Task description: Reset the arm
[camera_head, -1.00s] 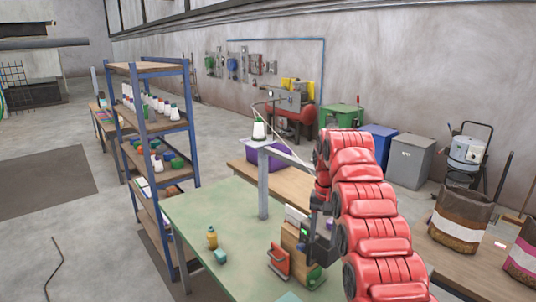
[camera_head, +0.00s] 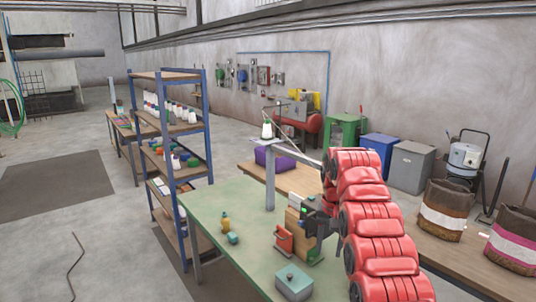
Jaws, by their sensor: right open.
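My right arm, red and segmented, reaches in from the lower right over the green-topped table (camera_head: 225,210). My right gripper (camera_head: 306,215), dark, is at the arm's end, open, beside a brown wooden block or box (camera_head: 294,222) on the table. I cannot tell whether the gripper touches it. The fingers are small and partly hidden by the arm. My left gripper is not in view.
A post carries a white bottle (camera_head: 267,130). Blue shelving (camera_head: 172,75) stands left; bags (camera_head: 444,211) stand right.

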